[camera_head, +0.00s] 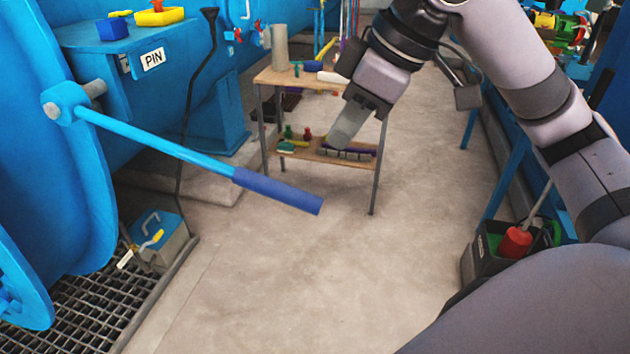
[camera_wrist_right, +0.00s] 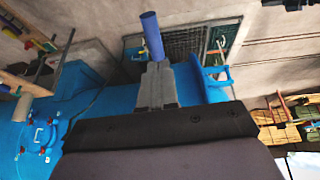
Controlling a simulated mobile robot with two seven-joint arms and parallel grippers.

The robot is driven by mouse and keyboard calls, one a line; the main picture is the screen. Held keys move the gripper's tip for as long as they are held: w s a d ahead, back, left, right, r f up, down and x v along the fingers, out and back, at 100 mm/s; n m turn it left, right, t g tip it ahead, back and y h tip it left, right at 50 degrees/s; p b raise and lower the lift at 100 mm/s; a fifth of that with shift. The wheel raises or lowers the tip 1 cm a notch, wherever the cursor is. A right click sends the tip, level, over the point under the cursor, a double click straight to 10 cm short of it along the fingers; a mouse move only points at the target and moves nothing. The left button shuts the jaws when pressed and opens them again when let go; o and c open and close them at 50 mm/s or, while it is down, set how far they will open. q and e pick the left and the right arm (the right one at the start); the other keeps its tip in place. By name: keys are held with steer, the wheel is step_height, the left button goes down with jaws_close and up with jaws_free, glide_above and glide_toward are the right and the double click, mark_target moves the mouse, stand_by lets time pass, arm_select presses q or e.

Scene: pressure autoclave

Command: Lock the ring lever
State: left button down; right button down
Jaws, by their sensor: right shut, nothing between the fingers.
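The ring lever (camera_head: 165,147) is a long blue bar with a darker blue grip (camera_head: 277,190). It runs from a hub (camera_head: 65,103) on the blue autoclave door ring down to the right. My right gripper (camera_head: 340,138) is shut and empty, above and to the right of the grip in the head view, apart from it in the picture. In the right wrist view the shut fingers (camera_wrist_right: 156,88) point toward the grip (camera_wrist_right: 152,36), which shows beyond their tips. The fingers hide part of the lever there. My left gripper is not in view.
A small wooden shelf table (camera_head: 262,78) with tools stands behind the gripper. A grey-blue toolbox (camera_head: 160,245) sits by the floor grating (camera_head: 75,315). A dark bin (camera_head: 485,262) stands at right. The middle floor is clear. A PIN label (camera_head: 153,59) is on the blue body.

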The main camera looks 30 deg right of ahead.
mark_target(316, 199)
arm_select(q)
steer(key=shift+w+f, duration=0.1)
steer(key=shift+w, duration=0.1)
arm_select(e)
steer(key=shift+s+d+r+h, duration=0.4)
steer(key=shift+s+d+r, duration=0.15)
steer(key=shift+d+r, duration=0.15)
